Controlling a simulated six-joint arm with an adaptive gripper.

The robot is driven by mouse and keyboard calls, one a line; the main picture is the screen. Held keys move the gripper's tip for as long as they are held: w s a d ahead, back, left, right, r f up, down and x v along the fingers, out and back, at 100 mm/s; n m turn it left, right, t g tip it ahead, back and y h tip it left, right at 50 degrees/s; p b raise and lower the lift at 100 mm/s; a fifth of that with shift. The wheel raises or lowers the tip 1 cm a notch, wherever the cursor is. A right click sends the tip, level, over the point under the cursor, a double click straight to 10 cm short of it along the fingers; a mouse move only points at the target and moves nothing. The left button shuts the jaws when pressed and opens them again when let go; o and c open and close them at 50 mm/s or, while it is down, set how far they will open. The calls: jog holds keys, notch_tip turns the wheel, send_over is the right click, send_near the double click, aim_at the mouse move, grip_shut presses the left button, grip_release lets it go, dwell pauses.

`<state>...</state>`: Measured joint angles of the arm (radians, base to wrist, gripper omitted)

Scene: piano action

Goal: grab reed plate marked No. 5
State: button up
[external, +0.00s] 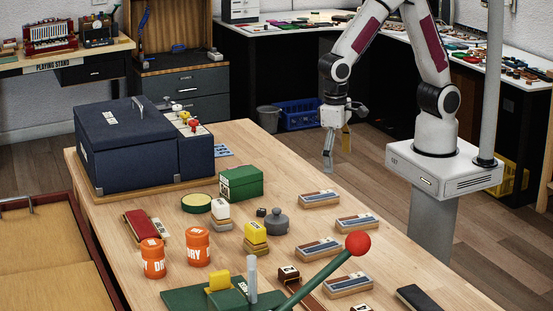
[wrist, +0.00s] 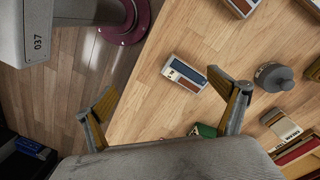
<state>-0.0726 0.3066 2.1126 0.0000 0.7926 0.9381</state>
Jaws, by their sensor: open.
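Several reed plates on wooden blocks stand on the table's right half in the external view: a back one (external: 319,199), one to its right (external: 357,223), a middle one (external: 319,249) and a front one (external: 348,286). Their markings are too small to read, so I cannot tell which is No. 5. In the wrist view one reed plate (wrist: 185,75) with blue and brown strips lies beyond and between my fingers; another (wrist: 241,5) is cut by the top edge. My gripper (external: 337,152) is open and empty, above and behind the back plate; its spread fingers show in the wrist view (wrist: 167,104).
A dark grey lidded pot (external: 276,223) and green box (external: 241,183) stand left of the plates. A lever with a red ball (external: 358,244) rises at the front, near the middle plate. Orange tins (external: 198,247) and a blue case (external: 130,145) are further left.

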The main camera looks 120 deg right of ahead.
aim_at(319, 195)
jog(key=w+m, duration=0.1)
jog(key=w+f+m, duration=0.1)
jog(key=w+m, duration=0.2)
jog(key=m, duration=0.1)
jog(key=shift+w+a+f+t, duration=0.25)
jog(key=shift+f+t, duration=0.05)
jog(key=shift+w+r+m, duration=0.1)
jog(key=shift+w+m, duration=0.15)
jog(key=shift+m, duration=0.55)
jog(key=shift+w+m, duration=0.1)
jog(key=shift+m, duration=0.9)
jog(key=shift+f, duration=1.3)
jog(key=shift+w+d+f, duration=0.1)
jog(key=shift+w+f, duration=0.05)
jog(key=shift+f, duration=1.15)
jog(key=shift+w+d+f, duration=0.1)
jog(key=shift+w+f, duration=0.05)
jog(key=shift+f, duration=1.15)
